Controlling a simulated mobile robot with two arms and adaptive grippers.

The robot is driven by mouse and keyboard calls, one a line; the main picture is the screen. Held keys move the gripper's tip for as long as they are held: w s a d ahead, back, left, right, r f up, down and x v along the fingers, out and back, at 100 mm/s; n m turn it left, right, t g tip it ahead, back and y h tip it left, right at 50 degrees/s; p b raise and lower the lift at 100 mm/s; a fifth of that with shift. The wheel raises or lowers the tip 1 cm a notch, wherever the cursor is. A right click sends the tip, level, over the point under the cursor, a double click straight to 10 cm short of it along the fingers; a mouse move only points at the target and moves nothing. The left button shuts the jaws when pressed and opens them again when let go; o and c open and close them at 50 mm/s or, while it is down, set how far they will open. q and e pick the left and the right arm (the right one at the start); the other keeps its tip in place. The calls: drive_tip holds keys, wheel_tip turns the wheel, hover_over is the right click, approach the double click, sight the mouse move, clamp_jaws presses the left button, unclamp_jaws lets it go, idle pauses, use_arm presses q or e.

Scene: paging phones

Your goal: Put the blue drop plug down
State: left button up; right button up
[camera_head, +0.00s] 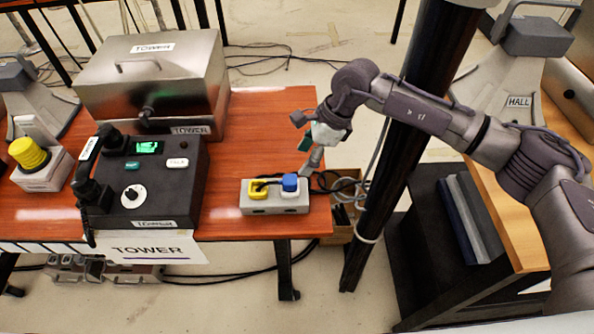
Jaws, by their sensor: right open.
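The blue drop plug (290,183) sits upright at the right end of a small grey block (275,208) near the table's right edge. A yellow plug (259,189) sits at the block's left side, with a dark cord between the two. My right gripper (308,150) is open and empty, just above and to the right of the blue plug, apart from it. My left gripper does not show.
A black TOWER box (165,190) with handset and knob stands left of the block. Behind it is a metal TOWER case (155,82). A black post (400,160) rises right of the orange table (225,215). A yellow button (28,153) stands far left.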

drive_tip(key=v, duration=0.3)
drive_tip(key=shift+d+r, duration=0.1)
drive_tip(key=shift+r, duration=0.2)
idle(0.8)
